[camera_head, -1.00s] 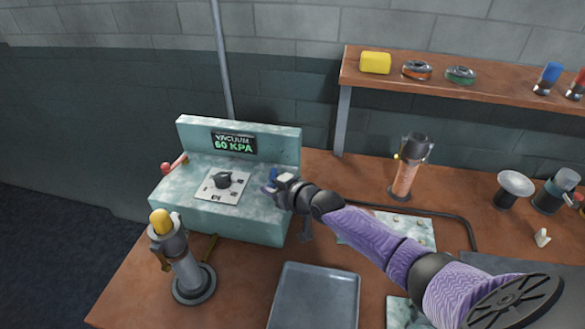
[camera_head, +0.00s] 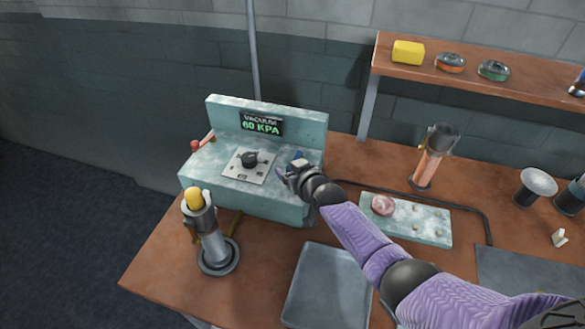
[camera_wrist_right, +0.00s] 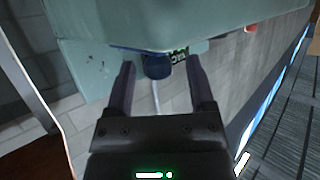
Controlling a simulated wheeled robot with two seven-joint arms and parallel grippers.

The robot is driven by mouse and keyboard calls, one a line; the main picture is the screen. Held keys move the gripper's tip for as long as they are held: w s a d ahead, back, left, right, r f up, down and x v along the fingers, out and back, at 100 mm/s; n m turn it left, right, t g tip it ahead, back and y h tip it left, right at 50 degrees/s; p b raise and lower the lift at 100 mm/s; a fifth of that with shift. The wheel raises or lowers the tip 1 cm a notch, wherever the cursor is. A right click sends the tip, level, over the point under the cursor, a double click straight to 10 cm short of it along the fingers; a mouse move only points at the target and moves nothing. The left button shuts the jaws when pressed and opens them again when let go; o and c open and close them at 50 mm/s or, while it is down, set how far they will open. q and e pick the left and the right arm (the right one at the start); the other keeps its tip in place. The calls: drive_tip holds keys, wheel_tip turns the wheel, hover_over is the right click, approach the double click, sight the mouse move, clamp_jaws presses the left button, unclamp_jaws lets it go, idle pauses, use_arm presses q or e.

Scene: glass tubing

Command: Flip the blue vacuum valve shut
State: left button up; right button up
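The vacuum unit (camera_head: 215,165) is a pale teal box with a raised back panel. Its display (camera_head: 261,124) reads "VACUUM 60 KPA". The blue vacuum valve (camera_head: 296,156) shows as a small blue piece at the box's right end, partly hidden behind my right gripper (camera_head: 284,172). In the right wrist view the blue valve (camera_wrist_right: 158,68) shows between the two parted fingers of my right gripper (camera_wrist_right: 160,75), with gaps on both sides. The gripper is open and does not visibly clamp it. I cannot tell the valve handle's position. My left gripper is out of view.
A white plate with a black knob (camera_head: 249,159) is on the box top, and a red-tipped lever (camera_head: 197,145) at its left. A yellow-topped stand (camera_head: 214,243) is in front. A grey tray (camera_head: 328,290) and teal board (camera_head: 425,219) lie near my right arm.

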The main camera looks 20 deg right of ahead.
drive_tip(key=shift+s, duration=0.1)
drive_tip(key=p+v, duration=0.4)
drive_tip(key=v, duration=0.1)
drive_tip(key=shift+r, duration=0.3)
drive_tip(key=p+v, duration=0.1)
drive_tip(key=v, duration=0.3)
drive_tip(key=shift+s+d+f+p, duration=0.1)
drive_tip(key=shift+s+p, duration=0.25)
drive_tip(key=shift+s, duration=0.05)
